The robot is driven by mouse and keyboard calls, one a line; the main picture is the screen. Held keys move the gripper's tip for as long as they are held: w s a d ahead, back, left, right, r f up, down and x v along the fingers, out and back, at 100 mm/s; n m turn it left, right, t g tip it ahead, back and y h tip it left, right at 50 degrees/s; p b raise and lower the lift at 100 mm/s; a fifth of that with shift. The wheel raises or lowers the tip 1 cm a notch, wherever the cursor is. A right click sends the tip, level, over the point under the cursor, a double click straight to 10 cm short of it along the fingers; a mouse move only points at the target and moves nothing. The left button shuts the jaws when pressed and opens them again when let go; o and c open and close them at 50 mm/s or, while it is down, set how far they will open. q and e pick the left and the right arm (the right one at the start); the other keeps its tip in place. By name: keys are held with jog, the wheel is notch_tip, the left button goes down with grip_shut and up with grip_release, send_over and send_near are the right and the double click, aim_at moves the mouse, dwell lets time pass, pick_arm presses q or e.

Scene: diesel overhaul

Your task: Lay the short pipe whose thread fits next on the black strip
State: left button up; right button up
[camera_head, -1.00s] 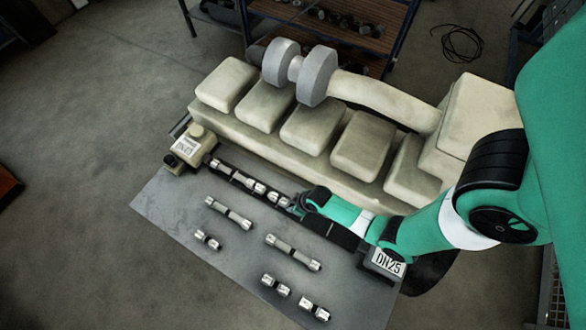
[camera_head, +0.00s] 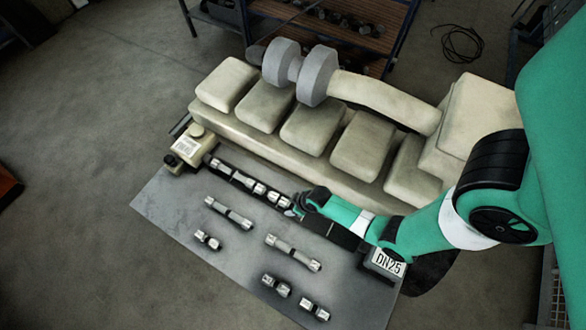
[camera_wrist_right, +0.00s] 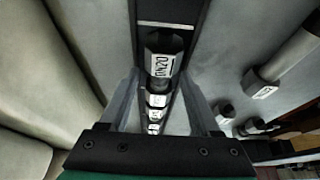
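The black strip (camera_head: 345,238) runs along the engine, from the cream block at the left end to the DN25 block. Steel pipe pieces (camera_head: 230,173) lie in a row on its left part. My right gripper (camera_head: 293,210) is at the right end of this row. In the right wrist view its fingers (camera_wrist_right: 162,105) stand apart on both sides of the row, with gaps visible. A hex end marked DN20 (camera_wrist_right: 160,60) lies on the strip between and beyond the fingers. Loose short pipes (camera_head: 207,240) (camera_head: 276,285) (camera_head: 314,308) lie on the grey plate. My left gripper is not in view.
Two longer pipes (camera_head: 229,213) (camera_head: 293,252) also lie on the grey plate (camera_head: 165,205). The cream engine block (camera_head: 310,128) borders the strip at the back. A cream end block (camera_head: 188,150) and a DN25-labelled block (camera_head: 384,264) stand at the strip's ends.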

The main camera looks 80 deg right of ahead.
jog(key=p+v, duration=0.8)
jog(key=v, duration=0.3)
jog(key=shift+r, duration=0.3)
dwell(0.4)
